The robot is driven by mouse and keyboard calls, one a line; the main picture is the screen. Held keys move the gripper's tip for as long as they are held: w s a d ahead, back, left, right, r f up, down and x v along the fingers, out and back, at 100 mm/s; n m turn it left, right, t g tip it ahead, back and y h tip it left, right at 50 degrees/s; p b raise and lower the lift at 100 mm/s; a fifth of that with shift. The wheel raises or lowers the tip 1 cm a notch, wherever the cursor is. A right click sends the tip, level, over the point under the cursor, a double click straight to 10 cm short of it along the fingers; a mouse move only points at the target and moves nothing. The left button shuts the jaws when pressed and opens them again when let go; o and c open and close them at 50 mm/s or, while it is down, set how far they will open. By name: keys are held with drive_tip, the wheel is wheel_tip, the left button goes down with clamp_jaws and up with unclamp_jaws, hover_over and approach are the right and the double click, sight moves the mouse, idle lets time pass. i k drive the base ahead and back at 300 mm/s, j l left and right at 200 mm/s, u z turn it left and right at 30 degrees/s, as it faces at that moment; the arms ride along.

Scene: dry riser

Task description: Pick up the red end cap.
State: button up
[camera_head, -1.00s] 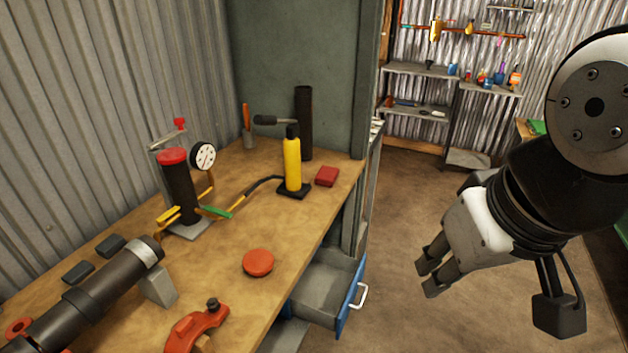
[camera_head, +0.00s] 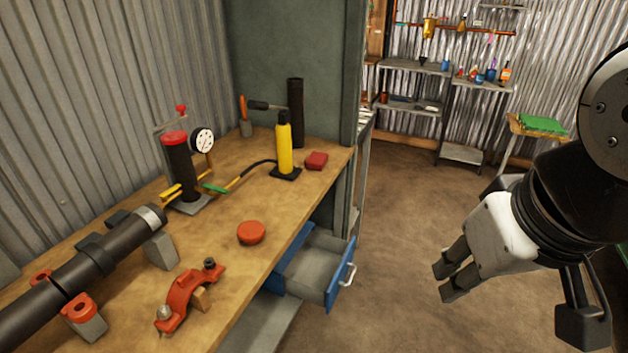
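The red end cap (camera_head: 251,232), a round flat disc, lies on the wooden workbench (camera_head: 222,253) near its right edge. Nothing touches it. My gripper (camera_head: 449,277) is at the right of the view, off the bench and over the floor, well to the right of the cap. It points down and to the left and holds nothing I can see. Its dark fingers show a narrow gap, but how far they are parted is hard to tell.
A red clamp (camera_head: 184,293) and a dark pipe (camera_head: 88,267) on supports lie left of the cap. Behind stand a yellow pump (camera_head: 284,147), a red block (camera_head: 316,160) and a gauge (camera_head: 201,141). An open blue drawer (camera_head: 337,277) juts out below the bench edge.

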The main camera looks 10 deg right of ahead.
sight(174, 137)
drive_tip(key=i+l+u, duration=0.35)
drive_tip(key=i, duration=0.3)
drive_tip(key=i+l+u, duration=0.4)
drive_tip(key=i+l, duration=0.15)
drive_tip(key=i+l+u, duration=0.35)
drive_tip(key=i+l, duration=0.15)
drive_tip(key=l, duration=0.25)
drive_tip(key=i, duration=0.2)
